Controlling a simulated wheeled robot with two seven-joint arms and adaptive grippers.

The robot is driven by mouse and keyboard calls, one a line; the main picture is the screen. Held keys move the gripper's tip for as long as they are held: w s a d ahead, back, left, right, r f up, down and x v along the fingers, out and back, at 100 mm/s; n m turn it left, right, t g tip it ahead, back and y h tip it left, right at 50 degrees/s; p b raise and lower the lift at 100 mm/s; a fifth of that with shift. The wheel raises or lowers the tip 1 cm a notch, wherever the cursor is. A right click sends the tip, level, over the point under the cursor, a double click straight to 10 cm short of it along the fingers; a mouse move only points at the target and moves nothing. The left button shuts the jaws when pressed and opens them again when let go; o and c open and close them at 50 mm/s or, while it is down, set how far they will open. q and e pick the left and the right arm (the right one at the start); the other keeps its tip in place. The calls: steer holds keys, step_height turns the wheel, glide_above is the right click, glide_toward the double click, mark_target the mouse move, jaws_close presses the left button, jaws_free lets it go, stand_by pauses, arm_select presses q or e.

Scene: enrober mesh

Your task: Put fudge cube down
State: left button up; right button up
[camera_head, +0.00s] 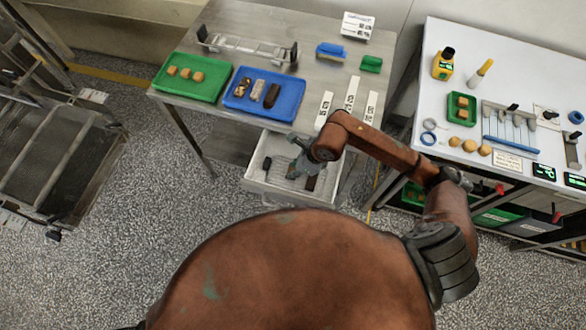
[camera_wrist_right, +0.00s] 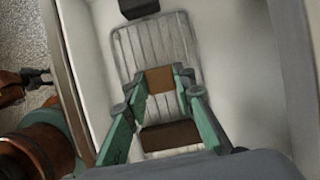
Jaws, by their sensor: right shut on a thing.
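My right gripper (camera_head: 297,168) reaches down into a white open bin (camera_head: 257,187) below the steel table. In the right wrist view its green fingers (camera_wrist_right: 160,82) are shut on a brown cube (camera_wrist_right: 159,79), which I take for the fudge cube. A wire mesh (camera_wrist_right: 190,55) lies in the bin beneath the cube. I cannot tell whether the cube touches the mesh. A dark brown piece (camera_wrist_right: 168,136) shows between the fingers, nearer the palm, and a black piece (camera_wrist_right: 138,8) is at the mesh's far end. My left gripper is not in view.
On the steel table, a green tray (camera_head: 211,95) holds tan cubes and a blue tray (camera_head: 285,112) holds dark and speckled bars. A wire rack (camera_head: 250,47) stands behind. The bin's walls surround my right gripper. A white table (camera_head: 450,60) stands at the right.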

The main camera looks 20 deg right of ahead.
steer(key=o, duration=0.9)
steer(key=shift+c, duration=0.2)
steer(key=p+v, duration=0.1)
steer(key=v, duration=1.1)
